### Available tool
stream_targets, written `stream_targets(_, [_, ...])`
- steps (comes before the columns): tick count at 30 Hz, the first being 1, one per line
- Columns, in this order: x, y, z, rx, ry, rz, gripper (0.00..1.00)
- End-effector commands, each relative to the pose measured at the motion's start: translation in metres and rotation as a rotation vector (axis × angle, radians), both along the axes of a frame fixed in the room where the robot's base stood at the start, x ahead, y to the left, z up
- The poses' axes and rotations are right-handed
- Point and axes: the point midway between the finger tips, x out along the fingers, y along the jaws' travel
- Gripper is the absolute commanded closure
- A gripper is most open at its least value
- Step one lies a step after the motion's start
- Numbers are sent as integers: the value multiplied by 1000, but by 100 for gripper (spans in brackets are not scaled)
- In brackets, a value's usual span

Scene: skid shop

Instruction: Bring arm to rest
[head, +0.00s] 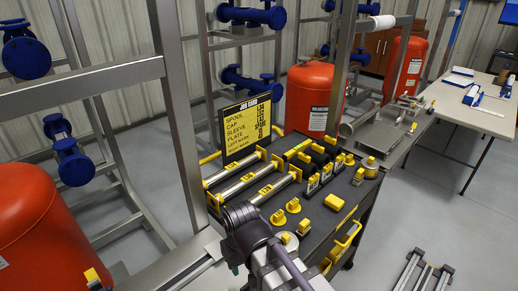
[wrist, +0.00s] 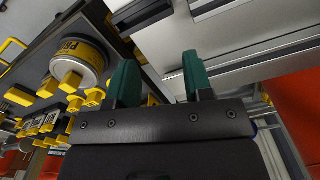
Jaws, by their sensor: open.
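My gripper shows in the wrist view (wrist: 160,84) with two green fingers apart and nothing between them. In the head view my dark arm reaches up from the bottom middle, in front of the near edge of a black tool cart (head: 318,217); the fingers cannot be made out there. In the wrist view the cart's edge and a round yellow-and-silver part (wrist: 82,62) lie to the left of the fingers. A pale metal surface (wrist: 235,40) lies beyond them.
The cart carries silver rods (head: 236,184) with yellow ends, several yellow parts and a job card sign (head: 248,121). Steel frames with blue valves and red tanks (head: 308,97) stand behind. A red tank (head: 38,225) is at left.

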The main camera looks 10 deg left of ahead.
Motion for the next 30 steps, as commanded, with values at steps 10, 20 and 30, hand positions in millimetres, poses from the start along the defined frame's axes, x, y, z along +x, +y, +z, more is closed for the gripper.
stream_targets(10, [50,-251,0,0,1,-579,53])
stream_targets(20, [51,-270,0,0,0,-627,53])
stream_targets(30, [51,-269,0,0,0,-626,53])
